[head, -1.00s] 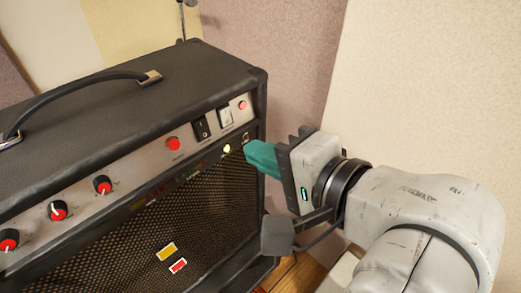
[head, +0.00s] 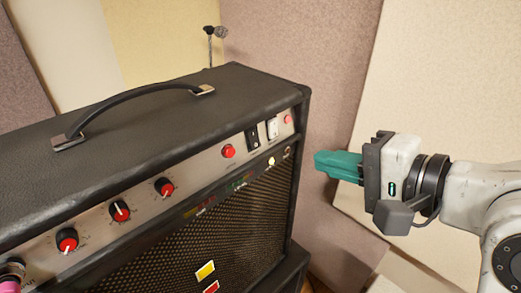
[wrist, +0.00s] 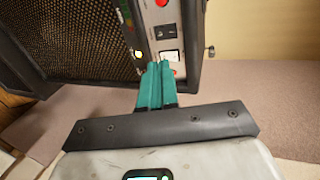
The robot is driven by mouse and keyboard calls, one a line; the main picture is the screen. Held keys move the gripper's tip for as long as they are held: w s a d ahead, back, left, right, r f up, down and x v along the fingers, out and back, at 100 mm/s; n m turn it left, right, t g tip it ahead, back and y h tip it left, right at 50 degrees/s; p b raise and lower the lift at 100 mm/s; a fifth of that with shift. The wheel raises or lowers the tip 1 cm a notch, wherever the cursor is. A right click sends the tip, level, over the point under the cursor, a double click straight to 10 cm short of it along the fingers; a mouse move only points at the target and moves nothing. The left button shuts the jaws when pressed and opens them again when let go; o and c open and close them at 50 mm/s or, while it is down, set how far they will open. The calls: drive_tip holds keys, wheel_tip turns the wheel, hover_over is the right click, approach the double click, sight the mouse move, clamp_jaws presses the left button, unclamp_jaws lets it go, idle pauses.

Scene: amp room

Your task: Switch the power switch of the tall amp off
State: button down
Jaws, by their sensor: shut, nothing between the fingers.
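The amp (head: 150,130) is a black cabinet with a silver control panel and a dark grille. At the right end of its panel are a black rocker switch (head: 252,138) and a white rocker switch (head: 272,128). Both also show in the wrist view, the black one (wrist: 165,32) above the white one (wrist: 170,56). I cannot tell which way either is tipped. A small pale light (head: 271,161) glows below them. My gripper (head: 317,160) has teal fingers, shut and empty, apart from the amp at its right. In the wrist view its fingertips (wrist: 158,66) overlap the panel beside the white switch.
Red round lights (head: 228,151) (head: 288,119) flank the switches. Several red-capped knobs (head: 164,187) line the panel to the left. A handle (head: 135,100) arches over the amp's top. Padded wall panels (head: 345,90) stand behind.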

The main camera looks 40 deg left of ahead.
sight(255, 146)
drive_tip(key=p+x, duration=0.2)
drive_tip(key=x, duration=1.1)
drive_tip(key=shift+a, duration=0.25)
drive_tip(key=shift+a+f, duration=0.15)
drive_tip(key=shift+a, duration=0.1)
